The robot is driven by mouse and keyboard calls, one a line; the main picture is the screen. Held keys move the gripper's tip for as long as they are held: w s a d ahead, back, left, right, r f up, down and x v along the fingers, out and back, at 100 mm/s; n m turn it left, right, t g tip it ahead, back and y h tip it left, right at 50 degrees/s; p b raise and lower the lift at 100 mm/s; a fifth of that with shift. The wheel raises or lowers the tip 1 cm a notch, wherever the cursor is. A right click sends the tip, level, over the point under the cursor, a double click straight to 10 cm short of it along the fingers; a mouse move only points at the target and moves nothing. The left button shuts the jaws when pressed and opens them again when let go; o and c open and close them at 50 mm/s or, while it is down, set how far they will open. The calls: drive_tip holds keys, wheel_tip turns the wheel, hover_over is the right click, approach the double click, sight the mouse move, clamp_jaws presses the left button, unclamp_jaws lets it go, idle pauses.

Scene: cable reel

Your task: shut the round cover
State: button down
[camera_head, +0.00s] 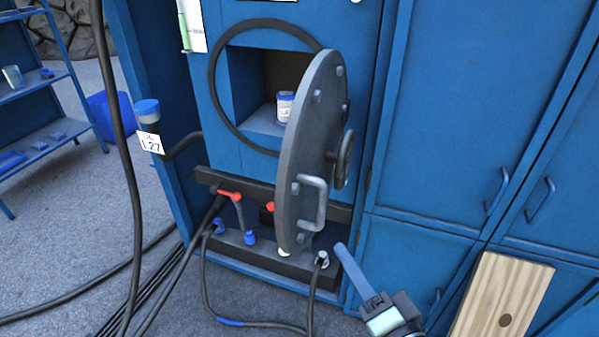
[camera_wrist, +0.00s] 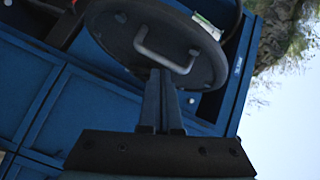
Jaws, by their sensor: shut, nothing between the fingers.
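The round grey cover (camera_head: 300,150) stands open, swung out from the round opening (camera_head: 265,75) in the blue cabinet. A pale bar handle (camera_head: 322,205) and a dark round wheel (camera_head: 343,158) are on its outer face. In the wrist view the cover (camera_wrist: 118,45) fills the upper middle, with its handle (camera_wrist: 150,50) above my fingertips. My gripper (camera_head: 342,250) is shut and empty, below and right of the cover's lower edge in the head view.
Cables and connectors (camera_head: 235,208) run below the cover. A blue-capped cylinder (camera_head: 148,122) sticks out at left. A wooden board (camera_head: 495,300) is at lower right. Cabinet doors (camera_head: 470,110) lie right.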

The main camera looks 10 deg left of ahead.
drive_tip(key=s+d+r+m+y+p, duration=0.1)
drive_tip(key=s+r+m+y+p, duration=0.2)
drive_tip(key=s+p, duration=0.4)
drive_tip(key=h+p, duration=0.1)
drive_tip(key=p, duration=0.2)
approach(288, 206)
drive_tip(key=w, duration=0.4)
drive_tip(key=shift+w+a+r+m+p, duration=0.1)
drive_tip(key=shift+w+a+m+p, duration=0.1)
drive_tip(key=shift+a+p, duration=0.2)
drive_tip(key=shift+w+a+r+m+p, duration=0.15)
drive_tip(key=shift+a+m+p, duration=0.1)
drive_tip(key=shift+a, duration=0.25)
drive_tip(key=shift+w+a+f, duration=0.1)
drive_tip(key=shift+a, duration=0.5)
